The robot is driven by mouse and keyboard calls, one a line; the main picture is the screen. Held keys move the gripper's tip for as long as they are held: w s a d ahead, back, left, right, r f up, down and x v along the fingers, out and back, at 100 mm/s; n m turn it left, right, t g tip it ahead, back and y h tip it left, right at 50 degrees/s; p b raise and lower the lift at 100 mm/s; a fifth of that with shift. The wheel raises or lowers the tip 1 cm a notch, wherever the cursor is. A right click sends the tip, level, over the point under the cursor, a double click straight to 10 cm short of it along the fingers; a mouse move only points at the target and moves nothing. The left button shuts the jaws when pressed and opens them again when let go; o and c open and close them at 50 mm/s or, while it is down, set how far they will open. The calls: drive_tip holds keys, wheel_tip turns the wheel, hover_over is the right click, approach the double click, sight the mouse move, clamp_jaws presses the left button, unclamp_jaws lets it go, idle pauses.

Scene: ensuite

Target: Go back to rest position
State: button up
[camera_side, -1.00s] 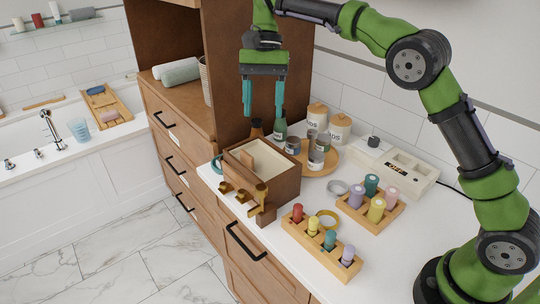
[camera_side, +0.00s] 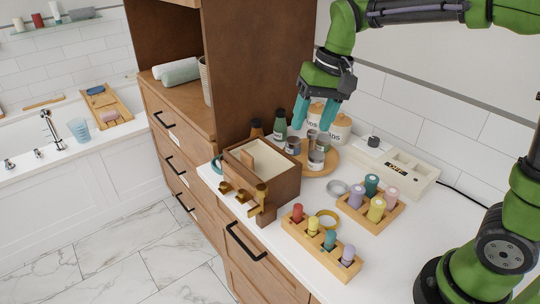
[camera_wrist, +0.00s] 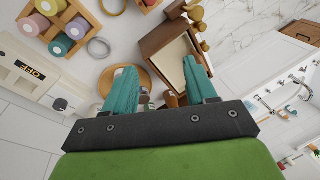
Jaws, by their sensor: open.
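My gripper (camera_side: 313,115) is in the air over the back of the counter, in front of the jars and bottles in the side view. Its teal fingers are apart with nothing between them. In the wrist view my gripper (camera_wrist: 162,85) shows both fingers spread, with the round wooden tray (camera_wrist: 128,65) and the wooden box (camera_wrist: 165,45) beyond them. The fingers hide part of the jars on the tray.
The wooden box (camera_side: 288,187) stands near the counter's front edge. Racks with colored rollers (camera_side: 318,246) (camera_side: 367,213) sit front right. A white device (camera_side: 408,172) is at the wall. Bottles and jars (camera_side: 279,125) stand behind the box.

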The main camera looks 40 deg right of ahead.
drive_tip(key=s+d+t, duration=0.2)
drive_tip(key=s+t, duration=0.3)
drive_tip(key=s, duration=0.9)
drive_tip(key=shift+s+d+n+t, duration=0.2)
drive_tip(key=shift+s+n+t, duration=0.1)
drive_tip(key=shift+s, duration=0.05)
drive_tip(key=shift+f, duration=0.1)
